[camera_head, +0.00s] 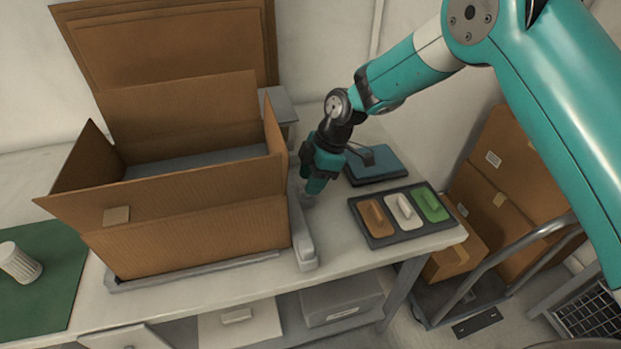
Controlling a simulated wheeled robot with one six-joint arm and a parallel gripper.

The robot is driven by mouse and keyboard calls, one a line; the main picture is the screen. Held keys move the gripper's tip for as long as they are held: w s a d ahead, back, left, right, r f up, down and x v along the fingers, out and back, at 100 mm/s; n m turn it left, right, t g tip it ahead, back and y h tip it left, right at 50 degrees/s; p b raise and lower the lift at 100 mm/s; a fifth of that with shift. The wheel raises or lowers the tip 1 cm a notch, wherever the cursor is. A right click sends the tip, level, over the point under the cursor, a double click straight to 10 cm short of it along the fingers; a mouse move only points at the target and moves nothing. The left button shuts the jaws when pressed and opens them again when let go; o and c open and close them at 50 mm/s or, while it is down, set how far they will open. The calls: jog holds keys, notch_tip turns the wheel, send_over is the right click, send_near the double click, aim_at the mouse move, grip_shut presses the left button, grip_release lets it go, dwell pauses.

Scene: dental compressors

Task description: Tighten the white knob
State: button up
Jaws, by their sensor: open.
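A white ribbed cylinder (20,262), which looks like a knob, lies tilted on the green mat (48,290) at the far left; its left side is cut by the frame edge. A white piece with a raised grip (404,210) sits in the dark tray (378,243), between an orange one and a green one. I cannot tell for sure which is the white knob. My gripper (308,199) points down over the table, between the cardboard box and the tray. It is open, looks empty and is apart from both white things; its fingertips are small and dim.
A large open cardboard box (190,228) stands between my gripper and the green mat. A grey bar (303,245) runs along its right side. A teal flat device (378,165) lies behind the tray. Boxes on a cart (500,205) stand right of the table.

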jog(key=shift+a+f, duration=0.15)
jog(key=shift+f, duration=0.35)
grip_shut()
